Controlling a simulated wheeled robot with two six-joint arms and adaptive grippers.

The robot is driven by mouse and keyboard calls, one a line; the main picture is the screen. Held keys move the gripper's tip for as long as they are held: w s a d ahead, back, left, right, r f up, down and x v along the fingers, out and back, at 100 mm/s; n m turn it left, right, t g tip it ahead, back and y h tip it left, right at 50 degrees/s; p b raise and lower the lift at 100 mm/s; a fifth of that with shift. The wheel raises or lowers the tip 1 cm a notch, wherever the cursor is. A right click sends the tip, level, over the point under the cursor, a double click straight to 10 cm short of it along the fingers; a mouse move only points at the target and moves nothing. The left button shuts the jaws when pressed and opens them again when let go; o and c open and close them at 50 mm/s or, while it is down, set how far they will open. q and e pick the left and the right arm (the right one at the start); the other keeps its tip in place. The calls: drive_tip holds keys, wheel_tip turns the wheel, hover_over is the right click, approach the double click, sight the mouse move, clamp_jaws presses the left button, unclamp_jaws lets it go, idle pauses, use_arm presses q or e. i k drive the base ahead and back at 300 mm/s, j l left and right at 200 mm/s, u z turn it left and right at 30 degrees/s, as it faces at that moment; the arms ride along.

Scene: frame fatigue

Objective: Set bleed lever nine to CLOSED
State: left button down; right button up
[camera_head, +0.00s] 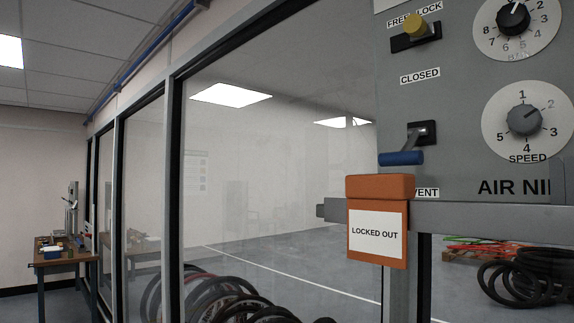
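The bleed lever (401,158) has a blue grip on a grey arm, coming out of a dark slot plate on the grey panel (455,120). Its grip hangs low, just above the partly hidden VENT label (428,192). The CLOSED label (420,76) is above the lever. The panel text "AIR NI" (512,187) is cut off behind a grey post, so I cannot read the full name. Neither of my grippers is in view.
An orange block with a "LOCKED OUT" tag (376,235) hangs on a grey rail (470,216) just below the lever. Two dials, one marked SPEED (525,120), are at right. Tyres (530,278), a glazed partition (173,190) and a workbench (65,262) stand beyond.

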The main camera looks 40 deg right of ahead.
sight(407, 157)
drive_tip(key=i+j+z, duration=0.1)
drive_tip(key=i, duration=0.35)
drive_tip(key=i+j+z, duration=0.15)
drive_tip(key=i+j, duration=0.2)
drive_tip(key=i, duration=0.15)
drive_tip(key=j+z, duration=0.15)
drive_tip(key=z, duration=0.35)
drive_tip(key=j+z, duration=0.2)
drive_tip(key=z, duration=0.3)
drive_tip(key=j+z, duration=0.2)
drive_tip(key=z, duration=0.3)
drive_tip(key=j+z, duration=0.2)
drive_tip(key=z, duration=0.3)
drive_tip(key=j+z, duration=0.15)
drive_tip(key=z, duration=0.35)
